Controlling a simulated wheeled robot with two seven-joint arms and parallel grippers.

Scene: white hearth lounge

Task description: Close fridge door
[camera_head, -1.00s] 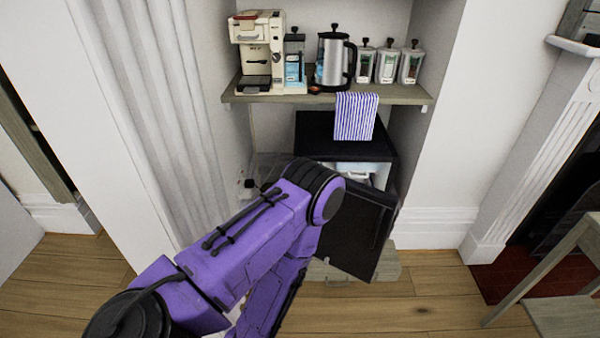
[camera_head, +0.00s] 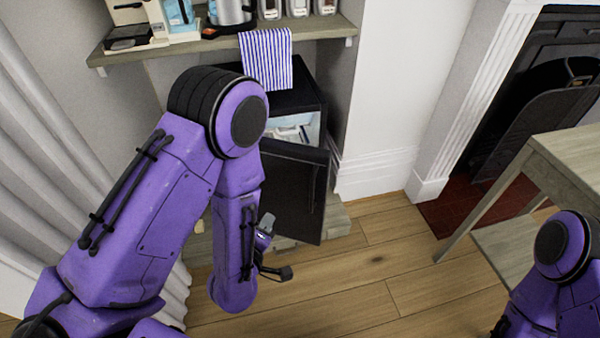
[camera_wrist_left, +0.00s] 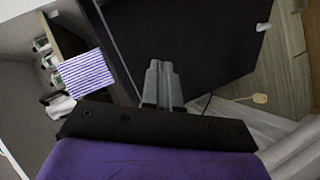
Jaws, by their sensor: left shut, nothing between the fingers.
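The black fridge (camera_head: 311,98) stands in the alcove under a shelf. Its black door (camera_head: 296,190) hangs partly open toward me, and the pale interior (camera_head: 292,127) shows above the door's top edge. My left gripper (camera_head: 267,221) is low in front of the door, partly hidden by my purple forearm. In the left wrist view its grey fingers (camera_wrist_left: 161,82) are together and empty, pointing at a large black panel (camera_wrist_left: 180,40), which looks like the door. I cannot tell whether they touch it. My right arm shows at lower right; its gripper is out of view.
A striped towel (camera_head: 266,60) hangs from the shelf (camera_head: 330,27) above the fridge. A curtain-like white fluted surface (camera_head: 40,130) is at left. A wooden table (camera_head: 570,160) and fireplace stand at right. The wooden floor (camera_head: 370,270) between is clear.

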